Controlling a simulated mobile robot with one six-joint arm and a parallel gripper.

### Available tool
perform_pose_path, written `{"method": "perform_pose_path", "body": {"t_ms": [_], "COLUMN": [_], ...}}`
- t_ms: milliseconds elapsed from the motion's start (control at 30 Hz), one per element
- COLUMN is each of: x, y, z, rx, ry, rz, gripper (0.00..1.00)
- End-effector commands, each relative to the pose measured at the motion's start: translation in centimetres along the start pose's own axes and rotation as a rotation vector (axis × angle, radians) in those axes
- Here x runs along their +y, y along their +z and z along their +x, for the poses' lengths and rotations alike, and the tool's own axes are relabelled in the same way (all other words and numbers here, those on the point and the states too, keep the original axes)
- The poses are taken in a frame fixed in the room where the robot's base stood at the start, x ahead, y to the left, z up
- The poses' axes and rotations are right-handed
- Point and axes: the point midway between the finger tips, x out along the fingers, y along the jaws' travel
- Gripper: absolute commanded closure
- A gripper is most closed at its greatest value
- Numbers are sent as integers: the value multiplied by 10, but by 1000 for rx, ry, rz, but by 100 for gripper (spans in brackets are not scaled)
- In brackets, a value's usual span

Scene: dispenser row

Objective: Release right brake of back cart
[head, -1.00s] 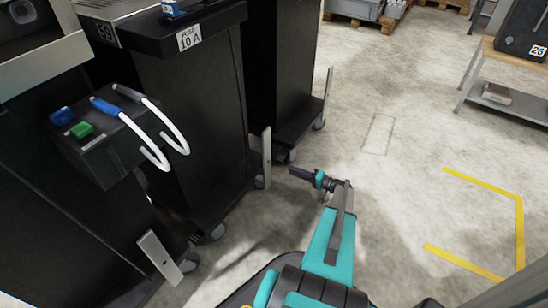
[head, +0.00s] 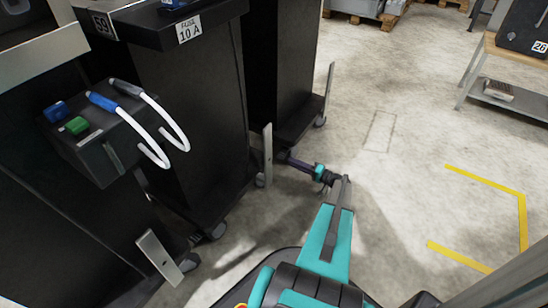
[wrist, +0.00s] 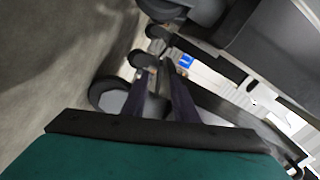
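Tall black carts on casters stand in a row at left: a middle cart (head: 190,120) labelled "10 A" and a cart farther back (head: 285,70). Pale upright bars stand at their lower right corners, one on the middle cart (head: 267,155) and one on the far cart (head: 329,88). I cannot tell for sure which part is the right brake. My gripper (head: 288,158) is low, pointing left into the gap between these carts. In the wrist view its dark fingers (wrist: 160,85) are apart, with casters (wrist: 110,97) beyond; nothing clearly sits between them.
A box with blue and green buttons and white curved handles (head: 100,140) juts out from the nearer left side. Open concrete floor with yellow lines (head: 480,178) lies at right. A workbench (head: 500,75) stands at far right and pallets (head: 385,20) at the back.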

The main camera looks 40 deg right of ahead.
Motion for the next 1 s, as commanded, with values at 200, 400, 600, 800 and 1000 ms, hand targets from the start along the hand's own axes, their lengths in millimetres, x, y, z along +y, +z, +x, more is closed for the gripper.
{"method": "perform_pose_path", "body": {"t_ms": [200,400,600,800,1000], "x": [2,2,2,2,1], "y": [1,1,1,0,0], "z": [31,59,87,107,114], "rx": [-2,-1,0,1,1], "ry": [-1,-1,-1,0,0], "rz": [-1,0,0,0,0], "gripper": [73,73,73,73,73]}}
